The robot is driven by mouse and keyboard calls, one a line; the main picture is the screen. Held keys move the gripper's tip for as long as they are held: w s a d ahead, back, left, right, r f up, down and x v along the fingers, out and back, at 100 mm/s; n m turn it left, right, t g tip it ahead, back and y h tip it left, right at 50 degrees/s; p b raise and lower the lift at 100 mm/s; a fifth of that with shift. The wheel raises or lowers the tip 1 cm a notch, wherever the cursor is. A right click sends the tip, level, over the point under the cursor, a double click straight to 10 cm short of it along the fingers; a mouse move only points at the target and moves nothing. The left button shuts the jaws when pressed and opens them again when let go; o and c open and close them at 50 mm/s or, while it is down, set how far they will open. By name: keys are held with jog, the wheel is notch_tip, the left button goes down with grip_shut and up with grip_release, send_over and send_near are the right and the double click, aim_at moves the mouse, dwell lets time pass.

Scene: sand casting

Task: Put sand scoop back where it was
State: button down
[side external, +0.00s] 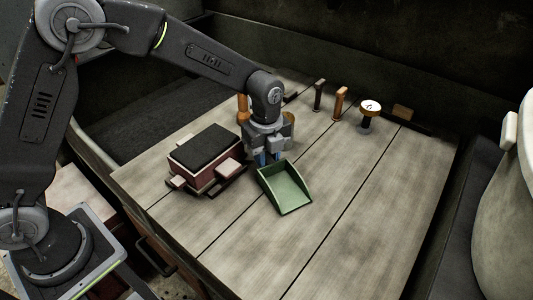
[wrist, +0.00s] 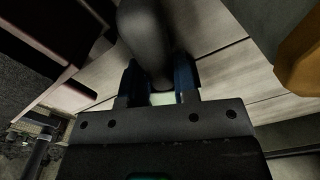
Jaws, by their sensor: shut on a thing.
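The green sand scoop (side external: 285,187) is at the middle of the wooden table, its open pan towards the front right. My gripper (side external: 268,159) is upright over the rear end of the scoop, its blue fingers at the handle. In the wrist view my gripper (wrist: 162,92) is shut on the dark rounded scoop handle (wrist: 148,35). A small pale green patch shows between the fingers. The handle is mostly hidden in the side view. I cannot tell whether the scoop touches the table.
A dark-red moulding box (side external: 205,160) filled with black sand stands just left of the scoop. The table (side external: 350,205) is clear at right and front.

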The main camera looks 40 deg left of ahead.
jog(key=c, duration=0.9)
grip_release()
jog(key=shift+f, duration=0.15)
notch_tip(320, 180, up, 12)
jog(key=s+a+r+n+t, duration=0.2)
jog(key=s+a+r+n, duration=0.3)
jog(key=s+r+n, duration=0.1)
jog(key=s+a+n+t, duration=0.1)
jog(key=s+a+n, duration=0.1)
jog(key=s+n, duration=0.3)
jog(key=s+a+n+t, duration=0.1)
jog(key=s+a+n, duration=0.1)
jog(key=s+n, duration=0.4)
jog(key=s+a+n+t, duration=0.1)
jog(key=s+a+n, duration=0.1)
jog(key=s+n, duration=0.3)
jog(key=shift+s+a+f+t, duration=0.1)
jog(key=shift+s+a+t, duration=0.1)
jog(key=shift+s, duration=0.2)
jog(key=shift+s+a+f+t, duration=0.1)
jog(key=shift+s+a, duration=0.05)
jog(key=shift+s, duration=0.25)
